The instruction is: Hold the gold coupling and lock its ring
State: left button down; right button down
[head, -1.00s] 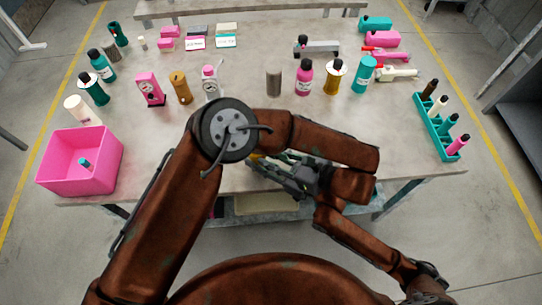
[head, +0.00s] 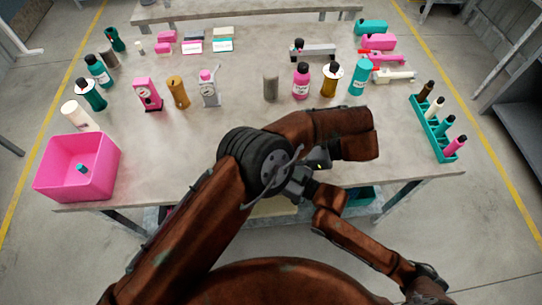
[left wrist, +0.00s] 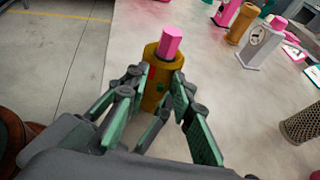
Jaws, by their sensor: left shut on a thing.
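The gold coupling (left wrist: 153,92) is in the left wrist view, a gold cylinder with a pink rod (left wrist: 171,42) standing out of its top. Small green and red marks show on its side. My left gripper (left wrist: 160,105) has its green-padded fingers on either side of the coupling and is shut on it. In the head view my left gripper (head: 316,161) is mostly hidden by my own arm, and the coupling cannot be made out. My right arm reaches in from the lower right; I cannot make out its fingers among the grey parts.
The grey table (head: 180,150) has clear room at front left. A pink bin (head: 100,180) stands at the left front corner. A teal rack (head: 432,135) stands at the right edge. Pumps, bottles and a mesh cylinder (head: 270,87) stand in a row behind my arms.

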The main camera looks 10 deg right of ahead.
pick_arm(q)
jog(key=shift+w+n+g, duration=0.25)
jog(key=shift+n+g, duration=0.15)
jog(key=c, duration=1.8)
grip_release()
jog(key=shift+c, duration=0.2)
notch_tip(320, 180, up, 10)
